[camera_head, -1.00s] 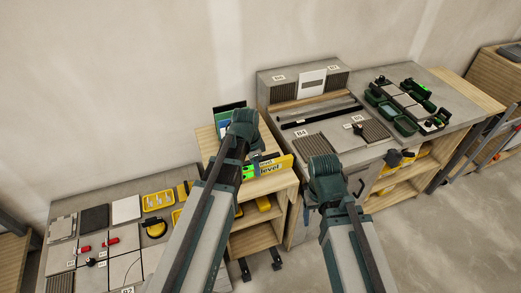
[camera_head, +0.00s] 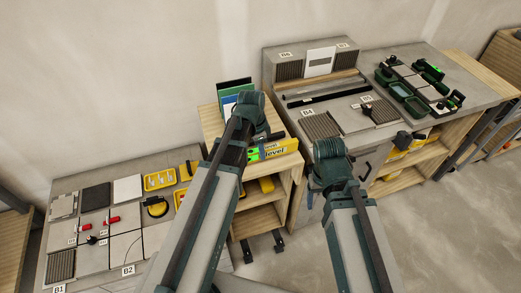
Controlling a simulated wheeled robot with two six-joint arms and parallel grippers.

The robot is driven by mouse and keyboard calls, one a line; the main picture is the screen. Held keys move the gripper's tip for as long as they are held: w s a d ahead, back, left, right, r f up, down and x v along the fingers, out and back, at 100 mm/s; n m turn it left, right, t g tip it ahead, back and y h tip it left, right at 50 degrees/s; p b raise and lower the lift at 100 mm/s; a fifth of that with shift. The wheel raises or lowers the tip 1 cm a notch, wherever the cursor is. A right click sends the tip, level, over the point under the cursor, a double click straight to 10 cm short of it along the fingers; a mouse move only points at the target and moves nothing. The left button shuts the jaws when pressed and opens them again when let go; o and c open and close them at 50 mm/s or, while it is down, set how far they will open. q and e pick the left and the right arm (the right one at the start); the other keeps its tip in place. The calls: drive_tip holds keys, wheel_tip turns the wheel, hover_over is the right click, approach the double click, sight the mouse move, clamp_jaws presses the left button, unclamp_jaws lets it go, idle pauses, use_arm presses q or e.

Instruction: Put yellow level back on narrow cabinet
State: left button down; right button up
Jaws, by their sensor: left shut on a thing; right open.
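The yellow level (camera_head: 285,147) has black lettering and a bright green vial. It is at the top of the narrow wooden cabinet (camera_head: 211,122), near the front edge. I cannot tell whether it rests on the top or hangs just above. My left gripper (camera_head: 262,137) is shut on the level, and its wrist hides the level's left part. My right gripper (camera_head: 333,167) is open and empty in front of the grey workbench, right of the narrow cabinet. Its fingers are mostly hidden by its wrist.
Green and blue upright boards (camera_head: 234,90) stand at the back of the narrow cabinet. A low tile table (camera_head: 110,277) with yellow trays lies left. The grey workbench (camera_head: 345,117) with tiles and green cases (camera_head: 400,91) stands right. Concrete floor is clear at lower right.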

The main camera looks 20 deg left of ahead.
use_arm(q)
drive_tip(key=shift+f+b, duration=1.85)
drive_tip(key=shift+f, duration=0.35)
drive_tip(key=shift+f, duration=0.2)
drive_tip(key=c, duration=0.6)
unclamp_jaws()
drive_tip(key=shift+r, duration=0.15)
drive_tip(key=r+p, duration=0.4)
drive_tip(key=a+r+p, duration=0.1)
drive_tip(key=r+p, duration=0.4)
drive_tip(key=s+r+p, duration=0.1)
drive_tip(key=r+p, duration=0.3)
drive_tip(key=shift+a+r, duration=0.2)
drive_tip(key=shift+r, duration=0.05)
